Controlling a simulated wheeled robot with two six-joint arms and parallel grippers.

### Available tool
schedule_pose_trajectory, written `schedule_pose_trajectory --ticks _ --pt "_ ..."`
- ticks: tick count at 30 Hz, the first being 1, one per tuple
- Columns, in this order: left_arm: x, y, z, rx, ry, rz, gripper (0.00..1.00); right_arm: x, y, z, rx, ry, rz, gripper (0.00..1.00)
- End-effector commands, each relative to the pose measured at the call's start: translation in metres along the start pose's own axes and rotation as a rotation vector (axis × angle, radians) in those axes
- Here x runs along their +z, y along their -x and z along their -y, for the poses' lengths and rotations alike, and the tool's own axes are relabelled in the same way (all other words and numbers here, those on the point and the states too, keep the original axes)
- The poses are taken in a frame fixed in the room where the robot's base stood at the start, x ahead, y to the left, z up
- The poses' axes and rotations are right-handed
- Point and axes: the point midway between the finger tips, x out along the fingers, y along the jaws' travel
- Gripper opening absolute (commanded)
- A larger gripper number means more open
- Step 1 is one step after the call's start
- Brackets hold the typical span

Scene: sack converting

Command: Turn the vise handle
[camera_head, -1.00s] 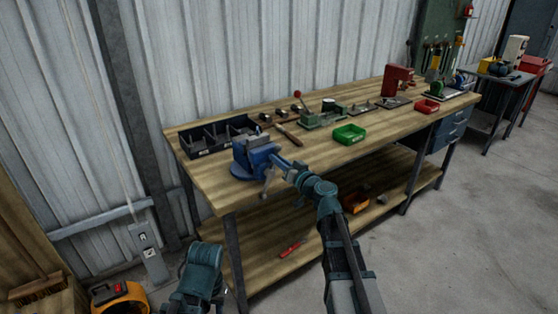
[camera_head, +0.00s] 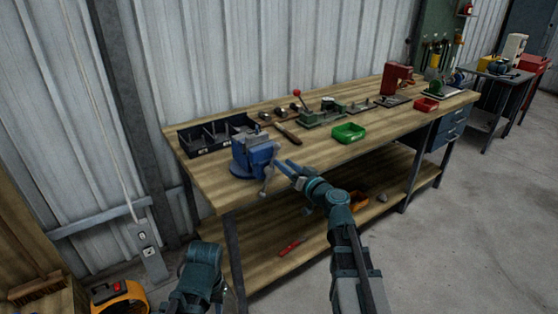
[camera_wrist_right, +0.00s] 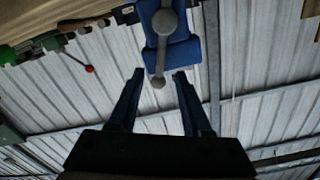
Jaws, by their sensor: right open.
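The blue vise (camera_head: 255,157) sits on the near left corner of the wooden workbench (camera_head: 330,165). Its grey handle (camera_head: 266,181) hangs at the front of the vise, tilted. My right gripper (camera_head: 284,165) is open and empty, just to the right of the vise and apart from the handle. In the right wrist view the vise (camera_wrist_right: 184,50) and the ball-ended handle (camera_wrist_right: 161,48) show beyond the open fingers (camera_wrist_right: 158,76); the handle's lower ball lies in line with the gap. My left arm shows at the bottom, but its gripper is not visible.
A black divided bin (camera_head: 215,136) stands behind the vise. A hammer (camera_head: 287,133), a green tray (camera_head: 348,133) and a green tool with a red-knobbed lever (camera_head: 318,112) lie further right. A lower shelf (camera_head: 280,240) is under the bench.

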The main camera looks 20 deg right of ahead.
Motion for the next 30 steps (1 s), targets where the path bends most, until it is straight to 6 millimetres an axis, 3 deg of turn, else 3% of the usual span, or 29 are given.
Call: schedule_pose_trajectory --ticks 1,3,12,18,30 --pt "0.0 0.0 0.0 0.0 0.0 0.0 0.41 0.001 0.017 0.002 0.002 0.0 -0.001 0.49" --pt "0.0 0.0 0.0 0.0 0.0 0.0 0.41 0.001 0.032 0.002 0.003 0.0 -0.001 0.49" --pt "0.0 0.0 0.0 0.0 0.0 0.0 0.41 0.001 0.08 0.001 0.001 0.0 0.0 0.49" --pt "0.0 0.0 0.0 0.0 0.0 0.0 0.41 0.001 0.091 0.001 -0.001 0.0 0.001 0.49" --pt "0.0 0.0 0.0 0.0 0.0 0.0 0.41 0.0 0.091 0.001 -0.001 0.0 0.001 0.49"
